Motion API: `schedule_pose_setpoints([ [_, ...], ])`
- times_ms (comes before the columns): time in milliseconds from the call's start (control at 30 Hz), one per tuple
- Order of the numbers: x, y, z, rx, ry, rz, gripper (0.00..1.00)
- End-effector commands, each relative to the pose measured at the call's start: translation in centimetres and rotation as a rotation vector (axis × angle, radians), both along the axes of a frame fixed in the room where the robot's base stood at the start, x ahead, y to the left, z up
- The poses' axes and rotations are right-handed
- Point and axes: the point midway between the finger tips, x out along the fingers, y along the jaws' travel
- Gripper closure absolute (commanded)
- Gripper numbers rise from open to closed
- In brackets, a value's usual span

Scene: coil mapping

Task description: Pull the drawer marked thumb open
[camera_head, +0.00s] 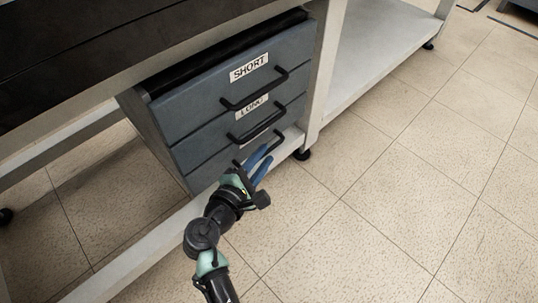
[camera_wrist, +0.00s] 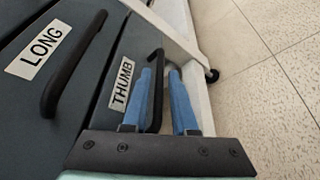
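The drawer marked THUMB (camera_wrist: 131,45) is the lowest of three in the grey-blue cabinet. Its label (camera_wrist: 122,83) reads clearly in the wrist view; in the head view the drawer front (camera_head: 208,172) is partly hidden behind my arm. It looks shut, flush with the drawers above. Its black bar handle (camera_wrist: 158,62) shows between my two blue fingers in the wrist view. My gripper (camera_head: 262,165) is open, its fingers apart at the handle, the left one very close to the bar. I cannot tell whether they touch it or how deep they reach.
The LONG drawer handle (camera_wrist: 72,66) and the SHORT drawer handle (camera_head: 254,89) stick out above. A pale bench leg (camera_head: 323,75) and lower rail stand close to the right of the cabinet. The tiled floor (camera_head: 400,210) in front is clear.

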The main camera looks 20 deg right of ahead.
Motion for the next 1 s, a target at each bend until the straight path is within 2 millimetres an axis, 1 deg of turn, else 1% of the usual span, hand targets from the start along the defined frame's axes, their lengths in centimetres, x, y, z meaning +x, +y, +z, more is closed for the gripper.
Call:
schedule_pose_setpoints([
  [33,0.6,-0.8,-0.6,0.001,-0.004,-0.003,0.74],
  [233,1.9,-2.3,-0.8,0.001,0.0,-0.002,0.74],
  [333,2.1,-2.6,-0.8,0.0,-0.001,-0.001,0.74],
  [567,2.1,-2.6,-0.7,0.001,-0.001,0.0,0.74],
  [600,2.1,-2.6,-0.7,0.001,-0.001,0.0,0.76],
  [733,2.1,-2.6,-0.7,0.001,-0.001,0.0,0.99],
  [1000,2.1,-2.6,-0.7,0.001,-0.001,0.0,1.0],
])
